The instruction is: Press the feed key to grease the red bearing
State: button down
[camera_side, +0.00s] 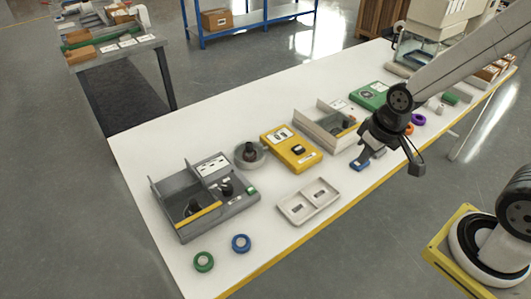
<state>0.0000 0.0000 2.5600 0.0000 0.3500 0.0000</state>
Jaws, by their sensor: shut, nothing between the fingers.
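My gripper (363,160) is shut and empty, pointing down and left over the right half of the white table. Its tips are close to a small blue item (359,166); whether they touch I cannot tell. An orange-red ring (408,130) lies just right of my wrist, partly hidden; I cannot tell whether it is the red bearing. No key is clearly marked as the feed key at this size. A yellow box (284,141) with a black raised part (298,151) and a grey machine (187,218) with a green button (251,189) stand left of my gripper.
A green ring (203,261) and blue ring (241,243) lie at the near left. A pale two-pocket tray (309,207), a grey round pot (249,155), a beige open box (322,123), a green box (370,95) and a purple ring (418,119) share the table.

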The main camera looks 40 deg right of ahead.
dwell(0.8)
jog(key=m+t+y, duration=0.1)
jog(key=m+t, duration=0.6)
jog(key=m, duration=0.1)
send_over(300, 150)
notch_tip(300, 150, down, 8)
jog(key=shift+r, duration=0.2)
jog(key=shift+w+f, duration=0.1)
jog(key=shift+f, duration=4.3)
